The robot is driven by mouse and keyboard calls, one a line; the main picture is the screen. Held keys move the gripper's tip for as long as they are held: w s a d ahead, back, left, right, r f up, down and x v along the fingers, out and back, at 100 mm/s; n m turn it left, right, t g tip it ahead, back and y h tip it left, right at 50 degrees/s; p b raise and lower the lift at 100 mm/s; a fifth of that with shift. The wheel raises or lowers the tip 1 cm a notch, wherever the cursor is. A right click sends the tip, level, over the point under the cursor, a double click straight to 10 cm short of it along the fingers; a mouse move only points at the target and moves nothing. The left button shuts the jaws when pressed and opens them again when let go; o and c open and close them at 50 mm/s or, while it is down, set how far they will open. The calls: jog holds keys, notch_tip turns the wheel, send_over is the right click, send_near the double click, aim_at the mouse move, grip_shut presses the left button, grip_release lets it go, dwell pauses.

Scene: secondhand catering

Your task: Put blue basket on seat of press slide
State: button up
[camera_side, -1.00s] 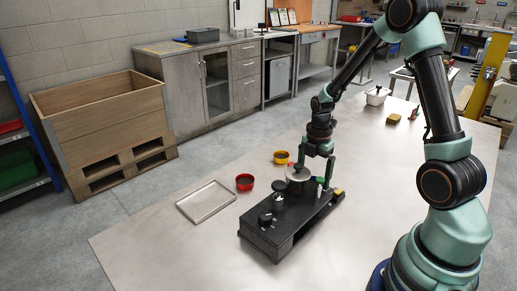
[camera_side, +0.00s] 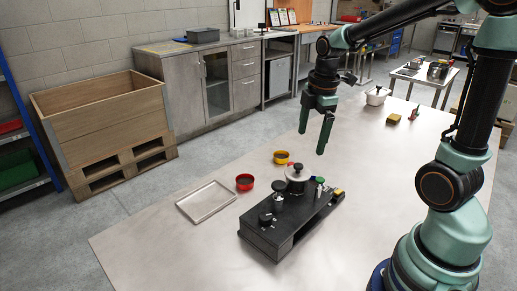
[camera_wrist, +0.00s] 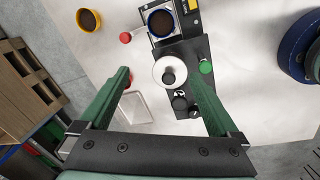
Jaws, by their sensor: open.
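The blue basket (camera_wrist: 161,22), a blue-rimmed cup with brown contents, sits on the square metal seat of the press slide (camera_wrist: 150,40) in the wrist view. It looks level there; in the side view it is hidden behind the silver press head. The black press (camera_side: 275,228) stands on the table, with a silver round head and black knob (camera_side: 297,172) beside the slide. My gripper (camera_side: 312,142) is open and empty, above the press and clear of it. Its green fingers show at either side of the head in the wrist view.
A yellow basket (camera_side: 281,157) and a red basket (camera_side: 245,181) stand behind and left of the press. An empty metal tray (camera_side: 206,201) lies at the left. The front left of the table is clear.

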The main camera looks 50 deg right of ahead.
jog(key=s+a+r+m+t, duration=0.2)
jog(key=s+a+m, duration=0.1)
jog(key=a+m, duration=0.2)
jog(key=s+a+r+m+t, duration=0.2)
jog(key=a+m, duration=0.3)
jog(key=m, duration=0.3)
jog(key=shift+a+v, duration=0.2)
jog(key=shift+v, duration=0.75)
